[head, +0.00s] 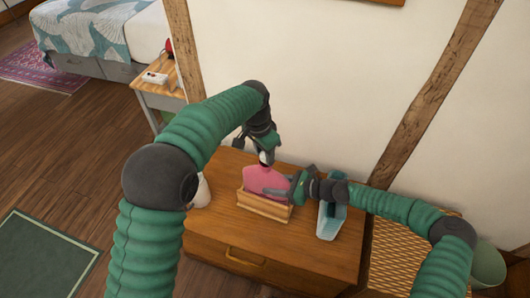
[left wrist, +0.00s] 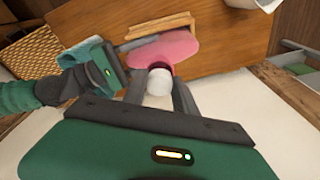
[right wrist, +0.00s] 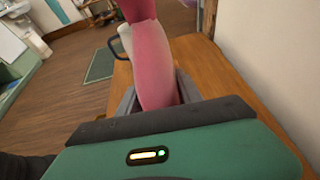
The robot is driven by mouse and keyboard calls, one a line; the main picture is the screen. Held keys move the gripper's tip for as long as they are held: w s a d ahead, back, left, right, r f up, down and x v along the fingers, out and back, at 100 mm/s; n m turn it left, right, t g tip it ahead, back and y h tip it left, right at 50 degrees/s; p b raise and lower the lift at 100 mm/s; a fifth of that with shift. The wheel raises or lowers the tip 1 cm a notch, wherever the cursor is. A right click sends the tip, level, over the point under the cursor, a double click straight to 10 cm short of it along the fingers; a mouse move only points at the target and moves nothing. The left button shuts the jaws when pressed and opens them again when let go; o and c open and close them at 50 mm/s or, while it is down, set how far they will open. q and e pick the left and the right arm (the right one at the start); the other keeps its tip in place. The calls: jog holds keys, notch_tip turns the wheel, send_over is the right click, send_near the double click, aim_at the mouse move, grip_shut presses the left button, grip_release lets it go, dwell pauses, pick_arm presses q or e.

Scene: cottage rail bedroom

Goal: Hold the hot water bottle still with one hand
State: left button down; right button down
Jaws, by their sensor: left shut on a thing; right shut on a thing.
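The pink hot water bottle (head: 256,180) stands upright in a low wooden holder (head: 264,207) on a wooden dresser. My right gripper (head: 284,189) is shut on the side of the bottle; its fingers lie on both sides of the pink body (right wrist: 152,62) in the right wrist view. My left gripper (head: 266,156) is above the bottle's neck, shut on a white rounded stopper (left wrist: 160,82). The stopper is at the neck of the bottle (left wrist: 172,50); I cannot tell whether it is seated or loose. The lower part of the bottle is hidden by the holder.
A white vessel (head: 203,192) stands at the left, partly hidden by my left arm. The wall is close behind. The dresser's front is clear.

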pick_arm(q)
jog(key=shift+f, duration=0.6)
jog(key=m, duration=0.3)
jog(key=shift+w+a+g, duration=0.1)
jog(key=shift+w+g, duration=0.05)
jog(key=shift+g, duration=0.15)
jog(key=m, duration=0.3)
jog(key=m+g, duration=0.1)
jog(key=m, duration=0.2)
jog(key=shift+w+h, duration=0.2)
jog(key=shift+h, duration=0.2)
jog(key=m, duration=0.3)
jog(key=m+g, duration=0.1)
jog(key=m, duration=0.3)
jog(key=shift+w+f, duration=0.1)
jog(key=shift+w, duration=0.1)
jog(key=m+y, duration=0.1)
jog(key=m, duration=0.4)
jog(key=shift+w, duration=0.1)
jog(key=shift+m+g, duration=0.3)
jog(key=shift+m, duration=0.8)
